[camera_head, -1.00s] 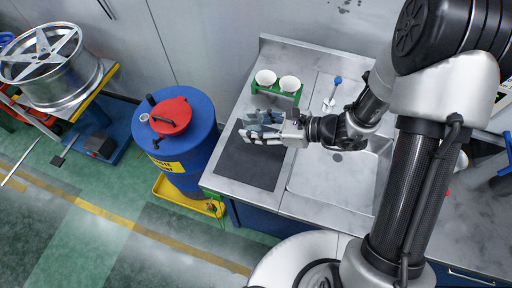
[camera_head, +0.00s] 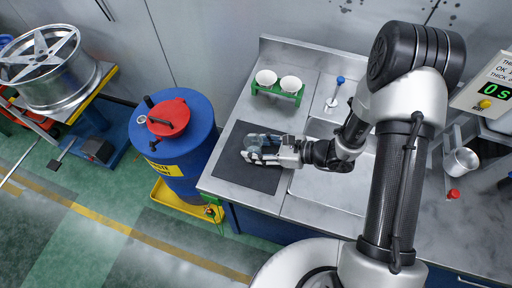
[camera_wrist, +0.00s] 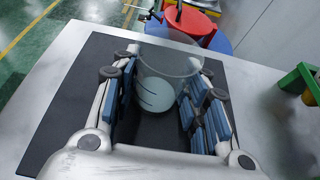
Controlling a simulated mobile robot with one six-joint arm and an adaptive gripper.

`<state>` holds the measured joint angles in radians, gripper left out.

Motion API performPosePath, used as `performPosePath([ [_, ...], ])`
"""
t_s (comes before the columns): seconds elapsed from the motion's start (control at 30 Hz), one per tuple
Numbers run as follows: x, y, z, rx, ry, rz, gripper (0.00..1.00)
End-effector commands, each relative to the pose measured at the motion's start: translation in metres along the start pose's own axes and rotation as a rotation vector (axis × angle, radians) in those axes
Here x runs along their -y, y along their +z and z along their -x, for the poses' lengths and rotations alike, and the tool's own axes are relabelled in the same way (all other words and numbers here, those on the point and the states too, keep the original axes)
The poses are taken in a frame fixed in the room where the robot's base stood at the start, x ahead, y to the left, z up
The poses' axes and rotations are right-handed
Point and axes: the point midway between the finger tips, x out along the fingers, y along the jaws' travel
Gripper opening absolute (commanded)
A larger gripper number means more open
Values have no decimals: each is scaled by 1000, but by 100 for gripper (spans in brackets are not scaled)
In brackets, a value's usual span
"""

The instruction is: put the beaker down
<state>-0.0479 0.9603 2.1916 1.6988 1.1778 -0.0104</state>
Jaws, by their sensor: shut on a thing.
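The beaker (camera_wrist: 165,85) is a clear glass cup, upright between the blue-padded fingers of my gripper (camera_wrist: 165,108) in the wrist view. In the head view the beaker (camera_head: 253,142) shows faintly at the fingertips of my gripper (camera_head: 262,150). My gripper is shut on the beaker, over the dark mat (camera_head: 237,172) on the steel bench. The mat (camera_wrist: 68,110) also lies under the beaker in the wrist view. I cannot tell whether the beaker's base touches the mat.
A green holder (camera_head: 278,92) with two white cups stands behind the mat. A blue-topped stirrer-like item (camera_head: 335,92) is right of it. A sink (camera_head: 325,190) lies right of the mat. A blue drum (camera_head: 190,160) with a red lid stands left of the bench. A metal cup (camera_head: 460,162) is far right.

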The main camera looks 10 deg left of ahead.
Motion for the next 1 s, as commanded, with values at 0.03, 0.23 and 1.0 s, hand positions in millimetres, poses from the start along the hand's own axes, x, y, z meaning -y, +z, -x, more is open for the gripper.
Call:
performPosePath([
  [0.03, 0, 0, 0, 0, 0, 0, 11],
  [0.23, 0, -3, -1, 0, 0, -1, 46],
  [1.0, 2, 2, 23, 0, -6, -3, 61],
])
